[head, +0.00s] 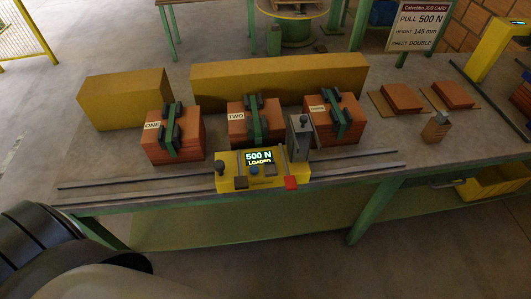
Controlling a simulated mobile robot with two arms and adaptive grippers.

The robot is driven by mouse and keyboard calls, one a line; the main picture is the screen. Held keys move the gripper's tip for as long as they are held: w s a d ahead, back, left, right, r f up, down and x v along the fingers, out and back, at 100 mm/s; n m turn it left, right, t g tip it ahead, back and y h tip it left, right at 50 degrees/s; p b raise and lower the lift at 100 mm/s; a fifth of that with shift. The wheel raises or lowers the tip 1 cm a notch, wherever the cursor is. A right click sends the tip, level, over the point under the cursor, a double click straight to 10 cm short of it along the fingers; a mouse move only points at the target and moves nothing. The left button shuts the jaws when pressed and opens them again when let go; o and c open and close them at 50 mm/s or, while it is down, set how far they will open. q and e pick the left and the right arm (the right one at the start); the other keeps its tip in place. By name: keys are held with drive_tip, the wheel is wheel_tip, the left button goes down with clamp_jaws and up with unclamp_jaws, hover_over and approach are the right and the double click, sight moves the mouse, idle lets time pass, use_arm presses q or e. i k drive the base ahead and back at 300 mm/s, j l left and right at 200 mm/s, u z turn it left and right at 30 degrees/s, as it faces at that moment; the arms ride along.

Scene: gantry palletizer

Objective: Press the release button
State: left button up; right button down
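A yellow control box (229,160) sits near the front edge of the bench, on two rails. Its screen (259,157) reads "500 N LOADED". On it are a black knob (220,168) at the left, a dark brown pad (241,182), a small blue button (254,170), a grey piece (271,169) and a red pad (291,182) at the right front corner. I cannot read any label that says which control is the release button. A grey upright block (301,132) stands at its right rear. Neither of my grippers shows in the head view.
Brick-coloured stacks tagged ONE (175,145), TWO (238,135) and a third (318,135), with green-black straps, stand behind the box. Yellow blocks (280,75) stand behind them. A job card (418,25) reads "PULL 500 N". The bench (365,178) is bare beside the rails.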

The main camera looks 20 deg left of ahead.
sight(254, 169)
drive_tip(key=i+j+z, duration=0.1)
drive_tip(key=j, duration=0.55)
drive_tip(key=j+z, duration=0.1)
drive_tip(key=j, duration=0.5)
drive_tip(key=i, duration=0.05)
